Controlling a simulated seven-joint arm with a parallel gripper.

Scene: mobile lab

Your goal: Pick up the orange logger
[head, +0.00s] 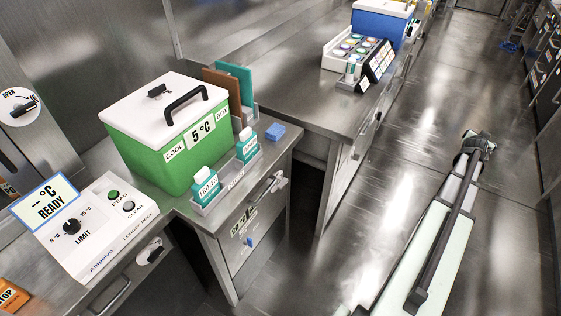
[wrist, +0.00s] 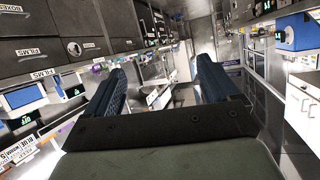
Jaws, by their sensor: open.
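I see no orange logger for sure in either view. An orange piece with dark lettering (head: 10,297) is cut off at the lower left edge of the head view, and I cannot tell what it is. A white logger dock (head: 103,238) has a screen (head: 45,201) reading "-- °C READY", a knob and two buttons. A green cool box (head: 152,150) marked 5 °C stands behind it with its white lid on. Its inside is hidden. My gripper (wrist: 162,75) shows two blue fingers apart, with nothing between them, in the wrist view.
A small rack (head: 228,180) holds teal-labelled packs beside the cool box, near a blue block (head: 275,131). Brown and teal panels (head: 233,84) stand behind. A white tray (head: 345,48) and blue box (head: 378,27) sit on the far bench. My arm extends over open floor (head: 400,150).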

